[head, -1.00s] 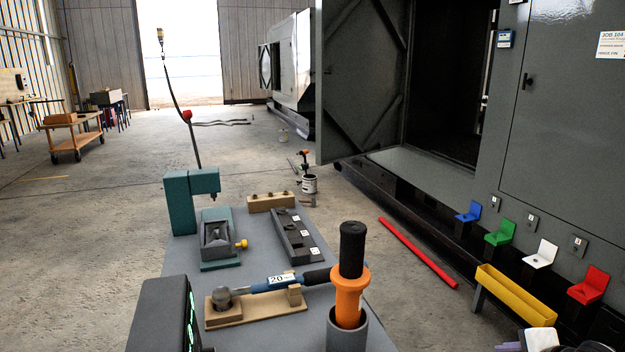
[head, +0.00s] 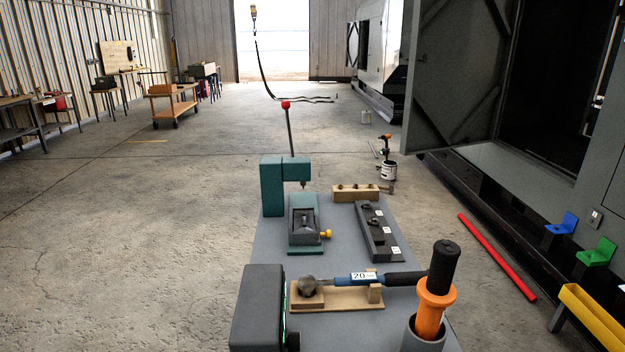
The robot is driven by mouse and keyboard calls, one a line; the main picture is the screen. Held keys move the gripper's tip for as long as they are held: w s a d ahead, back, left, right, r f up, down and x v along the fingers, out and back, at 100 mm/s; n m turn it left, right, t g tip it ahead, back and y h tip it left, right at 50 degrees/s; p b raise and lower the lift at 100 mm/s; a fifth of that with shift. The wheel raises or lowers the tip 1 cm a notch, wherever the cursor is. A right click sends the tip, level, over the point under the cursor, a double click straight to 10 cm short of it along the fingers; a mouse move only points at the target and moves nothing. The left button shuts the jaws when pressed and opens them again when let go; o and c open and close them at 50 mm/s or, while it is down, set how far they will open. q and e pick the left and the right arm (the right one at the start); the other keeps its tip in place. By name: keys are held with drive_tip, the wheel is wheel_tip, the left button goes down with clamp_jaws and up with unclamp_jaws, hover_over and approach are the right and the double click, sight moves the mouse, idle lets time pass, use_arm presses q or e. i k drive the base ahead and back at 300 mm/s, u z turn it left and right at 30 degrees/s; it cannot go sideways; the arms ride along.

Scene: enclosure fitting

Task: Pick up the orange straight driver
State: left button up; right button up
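The orange straight driver (head: 432,300) stands in a grey cup-like holder (head: 424,338) at the front right of the grey bench. Its black grip points up and leans slightly to the right; its lower end is hidden inside the holder. Neither of my grippers shows in the head view, and nothing is seen touching the driver.
Left of the driver, a blue torque wrench (head: 365,278) marked 20 lies on a wooden cradle (head: 345,300). A black box (head: 258,308) stands at the front left. A teal press (head: 272,188), a vise (head: 305,225) and a dark tray (head: 377,232) stand farther back.

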sight(436, 291)
drive_tip(key=u, duration=1.5)
drive_tip(key=k, duration=0.35)
drive_tip(key=z, duration=1.55)
